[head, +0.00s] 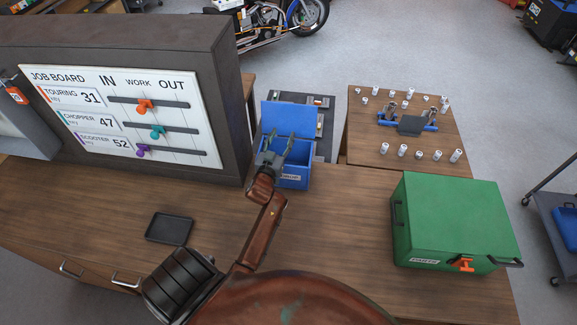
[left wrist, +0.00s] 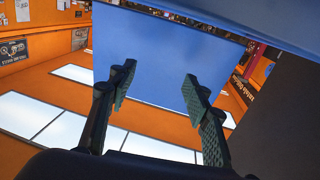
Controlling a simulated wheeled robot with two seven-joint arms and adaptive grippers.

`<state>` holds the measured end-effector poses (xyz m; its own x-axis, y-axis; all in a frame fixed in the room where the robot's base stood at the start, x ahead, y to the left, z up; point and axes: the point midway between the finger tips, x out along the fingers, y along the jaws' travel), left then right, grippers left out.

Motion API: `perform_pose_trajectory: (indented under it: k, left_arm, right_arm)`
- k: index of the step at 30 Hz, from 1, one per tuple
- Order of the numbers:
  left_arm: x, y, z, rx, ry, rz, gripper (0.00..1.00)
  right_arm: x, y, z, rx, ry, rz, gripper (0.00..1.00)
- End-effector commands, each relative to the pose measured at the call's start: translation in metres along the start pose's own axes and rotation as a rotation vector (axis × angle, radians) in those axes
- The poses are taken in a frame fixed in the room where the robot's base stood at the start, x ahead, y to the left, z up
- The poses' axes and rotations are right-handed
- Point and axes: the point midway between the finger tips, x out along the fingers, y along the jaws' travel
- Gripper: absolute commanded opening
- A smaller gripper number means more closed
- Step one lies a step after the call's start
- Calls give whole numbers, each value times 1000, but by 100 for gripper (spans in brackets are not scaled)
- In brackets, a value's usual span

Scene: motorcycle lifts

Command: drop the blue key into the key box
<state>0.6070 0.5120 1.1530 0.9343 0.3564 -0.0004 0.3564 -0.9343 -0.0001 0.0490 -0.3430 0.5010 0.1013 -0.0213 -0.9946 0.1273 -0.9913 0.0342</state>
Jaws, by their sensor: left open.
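A blue box (head: 297,182) with a small front label stands on the wooden counter, its blue lid (head: 289,116) raised; the label is too small to read, so I cannot tell for sure that it is the key box. My left gripper (head: 279,146) is over this box, in front of the lid. In the left wrist view the two fingers (left wrist: 158,78) are apart with nothing between them, and a broad blue panel (left wrist: 165,55) lies behind them. I see no blue key in either view; the box's inside is mostly hidden by the gripper. My right gripper is not in view.
A job board (head: 122,112) stands left of the blue box. A small black tray (head: 169,228) lies on the counter. A green case (head: 455,215) with an orange latch sits at the right. A wooden table (head: 365,150) behind holds several white cylinders.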

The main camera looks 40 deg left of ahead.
Motion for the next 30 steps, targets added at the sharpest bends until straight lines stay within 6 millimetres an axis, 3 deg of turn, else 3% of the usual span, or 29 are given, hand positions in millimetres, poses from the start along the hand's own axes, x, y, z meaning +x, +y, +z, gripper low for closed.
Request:
perform_pose_trajectory:
  k: [7, 15, 21, 30]
  left_arm:
    - [-19, 0, 2, -1, -2, -1, 45]
    - [-75, -1, 2, -1, -3, -1, 45]
    - [-107, 0, 1, 0, -2, -1, 45]
    - [-120, 0, 0, 0, 0, 0, 45]
  right_arm:
    - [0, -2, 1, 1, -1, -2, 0]
    - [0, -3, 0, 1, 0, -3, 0]
    - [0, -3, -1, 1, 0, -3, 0]
    - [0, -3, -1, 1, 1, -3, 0]
